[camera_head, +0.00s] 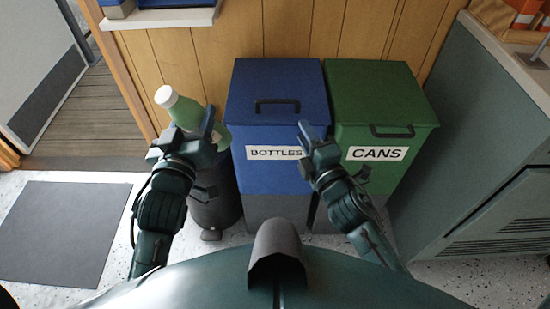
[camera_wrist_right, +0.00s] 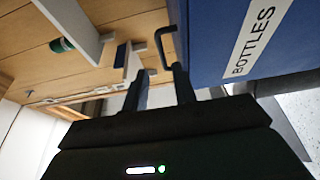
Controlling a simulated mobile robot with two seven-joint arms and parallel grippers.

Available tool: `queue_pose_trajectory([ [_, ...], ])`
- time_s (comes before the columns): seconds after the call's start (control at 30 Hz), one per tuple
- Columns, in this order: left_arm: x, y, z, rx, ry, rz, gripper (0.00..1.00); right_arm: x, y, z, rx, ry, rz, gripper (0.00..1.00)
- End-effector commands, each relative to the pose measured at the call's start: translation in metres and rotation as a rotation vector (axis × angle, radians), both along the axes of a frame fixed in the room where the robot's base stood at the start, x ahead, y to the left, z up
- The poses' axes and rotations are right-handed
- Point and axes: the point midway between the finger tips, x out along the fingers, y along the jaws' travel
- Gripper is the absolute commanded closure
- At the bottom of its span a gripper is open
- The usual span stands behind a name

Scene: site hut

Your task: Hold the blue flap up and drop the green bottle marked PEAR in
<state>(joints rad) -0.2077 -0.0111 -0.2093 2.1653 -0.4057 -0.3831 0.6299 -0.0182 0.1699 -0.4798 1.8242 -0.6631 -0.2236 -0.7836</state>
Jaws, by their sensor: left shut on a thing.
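The green bottle (camera_head: 184,112) with a pale cap is held tilted in my left gripper (camera_head: 208,128), to the left of the bottle bin; its marking cannot be read. The blue flap (camera_head: 278,82) is the top of the blue bin (camera_head: 265,175) labelled BOTTLES; it lies closed. Its black handle (camera_head: 277,103) also shows in the right wrist view (camera_wrist_right: 163,44), just beyond the fingertips. My right gripper (camera_head: 308,138) is open and empty, in front of the bin near the right end of its label, apart from the handle.
A green bin (camera_head: 378,95) labelled CANS stands right against the blue bin. A dark round bin (camera_head: 217,200) stands to its left, partly hidden by my left arm. A grey-green cabinet (camera_head: 490,150) fills the right. A dark mat (camera_head: 62,232) lies on the floor at left.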

Motion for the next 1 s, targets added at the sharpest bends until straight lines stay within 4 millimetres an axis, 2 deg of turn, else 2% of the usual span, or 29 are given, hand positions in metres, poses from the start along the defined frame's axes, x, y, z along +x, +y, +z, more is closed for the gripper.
queue_pose_trajectory([
  [1.0, 0.0, 0.0, 0.0, 0.0, 0.0, 0.0, 0.66, 0.075, 0.027, 0.0, 0.007, 0.002, -0.001, 0.73],
])
